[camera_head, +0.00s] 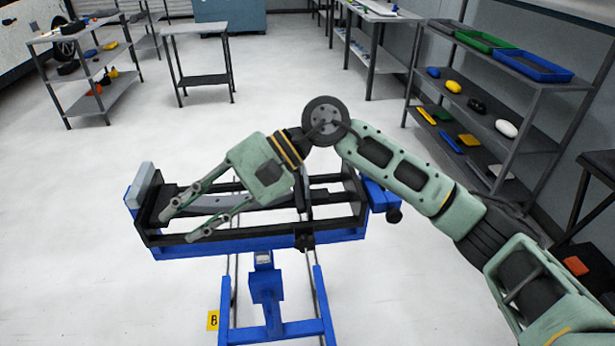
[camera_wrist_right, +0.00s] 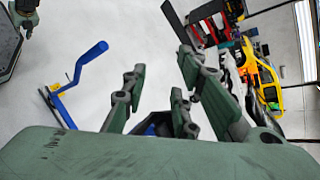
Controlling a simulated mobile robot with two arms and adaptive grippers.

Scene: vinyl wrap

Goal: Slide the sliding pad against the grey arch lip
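A blue stand (camera_head: 267,296) carries a black rectangular frame (camera_head: 270,233) in the head view. A curved grey arch strip (camera_head: 225,199) lies inside the frame, partly hidden by my right gripper. A light grey block (camera_head: 144,183) stands upright at the frame's left end; I cannot tell whether it is the sliding pad. My right gripper (camera_head: 180,224) is over the left half of the frame, its fingers pointing left and spread apart. Nothing shows between them. I cannot tell whether the fingertips touch the frame. My left gripper is not in the head view.
A shelf rack with a blue tray (camera_head: 534,66), a green tray (camera_head: 485,41) and small items stands at the right. A small dark table (camera_head: 203,80) and another rack (camera_head: 103,95) are behind at the left. The floor around the stand is mostly clear.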

